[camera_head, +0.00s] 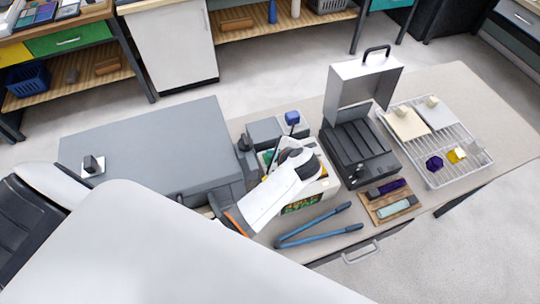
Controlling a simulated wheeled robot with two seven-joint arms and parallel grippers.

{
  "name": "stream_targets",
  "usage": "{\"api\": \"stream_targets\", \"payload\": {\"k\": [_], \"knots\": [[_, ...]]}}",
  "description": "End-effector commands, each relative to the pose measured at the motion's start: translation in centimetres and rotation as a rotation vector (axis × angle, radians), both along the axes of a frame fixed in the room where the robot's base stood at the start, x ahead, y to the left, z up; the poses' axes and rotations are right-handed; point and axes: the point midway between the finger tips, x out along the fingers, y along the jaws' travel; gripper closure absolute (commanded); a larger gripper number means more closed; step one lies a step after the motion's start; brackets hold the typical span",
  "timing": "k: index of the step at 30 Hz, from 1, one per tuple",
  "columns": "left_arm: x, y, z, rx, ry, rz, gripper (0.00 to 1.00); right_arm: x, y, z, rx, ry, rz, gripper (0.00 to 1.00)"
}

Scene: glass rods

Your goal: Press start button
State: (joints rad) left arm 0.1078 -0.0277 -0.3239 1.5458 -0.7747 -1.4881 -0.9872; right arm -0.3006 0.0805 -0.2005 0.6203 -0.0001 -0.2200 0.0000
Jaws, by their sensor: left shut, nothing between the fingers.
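My left gripper (302,160) is at the end of the white arm that comes in from the lower left. It is shut and is over a pale boxy device (327,188) on the table. The device has a green and dark patterned front (302,204). The gripper and wrist cover much of the device's top. I cannot make out a start button, nor whether the fingertips touch the device. A blue-topped part (292,118) stands just behind the gripper. My right gripper is not in view.
A black machine with a raised grey lid (360,85) stands right of the gripper. A wire rack (440,175) is farther right. A wooden tray (382,212) and blue-handled tongs (312,228) lie in front. A large grey box (150,145) fills the table's left.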

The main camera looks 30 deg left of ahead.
Motion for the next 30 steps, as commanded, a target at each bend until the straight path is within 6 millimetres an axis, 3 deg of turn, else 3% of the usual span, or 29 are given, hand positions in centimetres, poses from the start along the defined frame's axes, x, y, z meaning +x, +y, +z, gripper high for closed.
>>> {"api": "stream_targets", "payload": {"k": [30], "knots": [[-0.01,0.0,-0.98,0.0,0.001,0.001,1.0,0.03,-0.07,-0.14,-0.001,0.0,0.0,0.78]]}}
